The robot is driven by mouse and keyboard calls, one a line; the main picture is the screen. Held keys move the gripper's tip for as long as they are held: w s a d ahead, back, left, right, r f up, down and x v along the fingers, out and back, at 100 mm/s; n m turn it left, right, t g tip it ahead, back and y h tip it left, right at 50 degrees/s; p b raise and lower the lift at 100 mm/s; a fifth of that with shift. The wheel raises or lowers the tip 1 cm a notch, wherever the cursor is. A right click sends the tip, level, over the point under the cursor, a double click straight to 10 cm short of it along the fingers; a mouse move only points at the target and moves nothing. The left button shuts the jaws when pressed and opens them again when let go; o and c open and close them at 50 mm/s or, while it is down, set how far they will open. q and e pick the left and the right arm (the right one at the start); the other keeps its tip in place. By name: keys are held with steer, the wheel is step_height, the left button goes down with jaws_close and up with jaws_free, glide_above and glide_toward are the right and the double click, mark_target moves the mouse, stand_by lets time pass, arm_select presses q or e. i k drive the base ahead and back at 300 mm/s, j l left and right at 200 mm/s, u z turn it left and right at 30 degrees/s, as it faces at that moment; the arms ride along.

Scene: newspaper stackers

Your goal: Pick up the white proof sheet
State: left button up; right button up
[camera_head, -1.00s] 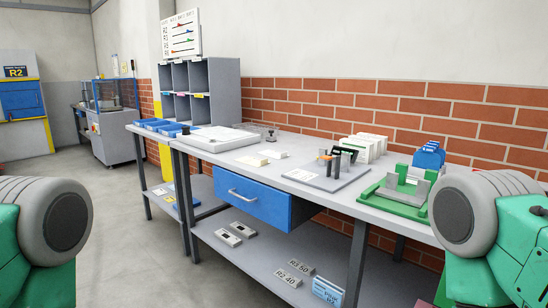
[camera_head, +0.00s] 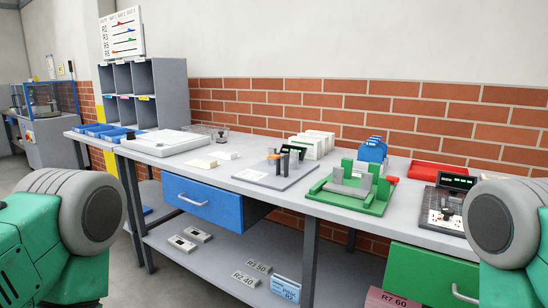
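I cannot single out the white proof sheet with certainty. A flat white piece (camera_head: 172,139) lies in a shallow pale tray on the left part of the workbench. Small cream-white pads (camera_head: 202,164) lie to its right. A small white paper (camera_head: 249,175) lies on a grey plate near the bench middle. Parts of my green and grey arms show at the lower left and right edges. Neither gripper shows.
The long grey workbench (camera_head: 330,205) crosses the view before a brick wall. It carries a green fixture (camera_head: 350,195), white blocks (camera_head: 312,145), a red tray (camera_head: 440,170) and a grey pigeonhole rack (camera_head: 140,93). Blue (camera_head: 203,200) and green (camera_head: 430,272) drawers hang below.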

mark_target(219, 155)
steer(key=i+j+z, duration=0.2)
steer(key=z, duration=0.25)
steer(key=i+j+z, duration=0.15)
steer(key=j+z, duration=0.3)
steer(key=i+j+z, duration=0.1)
steer(key=j+z, duration=0.75)
